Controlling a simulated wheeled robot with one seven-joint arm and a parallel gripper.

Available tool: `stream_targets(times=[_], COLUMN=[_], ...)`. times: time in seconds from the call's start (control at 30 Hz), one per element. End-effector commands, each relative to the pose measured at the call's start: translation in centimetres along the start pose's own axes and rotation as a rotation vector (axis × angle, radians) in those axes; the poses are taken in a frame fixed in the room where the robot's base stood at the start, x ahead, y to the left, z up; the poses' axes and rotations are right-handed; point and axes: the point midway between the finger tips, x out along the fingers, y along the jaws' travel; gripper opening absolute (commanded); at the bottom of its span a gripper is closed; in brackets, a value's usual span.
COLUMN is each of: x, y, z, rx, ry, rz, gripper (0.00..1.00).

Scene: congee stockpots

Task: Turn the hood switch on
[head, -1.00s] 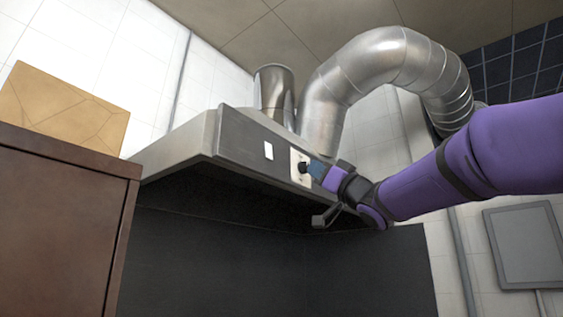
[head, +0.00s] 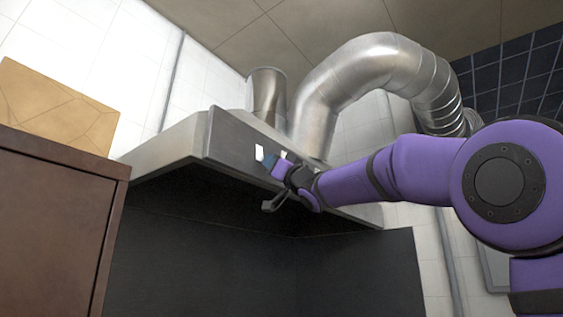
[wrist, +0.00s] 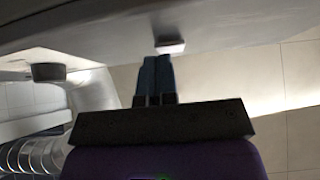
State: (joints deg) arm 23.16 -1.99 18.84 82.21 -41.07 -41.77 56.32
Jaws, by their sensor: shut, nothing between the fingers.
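The range hood (head: 228,135) has a grey front panel. A small white rectangular switch (head: 259,152) sits on that panel; it also shows in the wrist view (wrist: 170,47). My gripper (head: 268,163) is at the panel, just beside and below the switch. In the wrist view its blue fingers (wrist: 155,70) are together and empty, with their tips at the switch's edge. I cannot tell whether they touch it.
A light plate (head: 283,155) on the panel is mostly hidden by my gripper. A silver duct (head: 350,80) and a short metal pipe (head: 267,92) rise above the hood. A brown cabinet (head: 55,220) bearing a tan box (head: 60,105) stands at left.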

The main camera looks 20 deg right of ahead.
Motion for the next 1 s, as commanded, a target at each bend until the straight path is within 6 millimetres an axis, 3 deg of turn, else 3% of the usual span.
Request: stream_targets(times=[1.0], x=[1.0], y=[-0.2], z=[1.4], rx=[0.001], ry=[-0.001], rz=[0.0], gripper=[0.0])
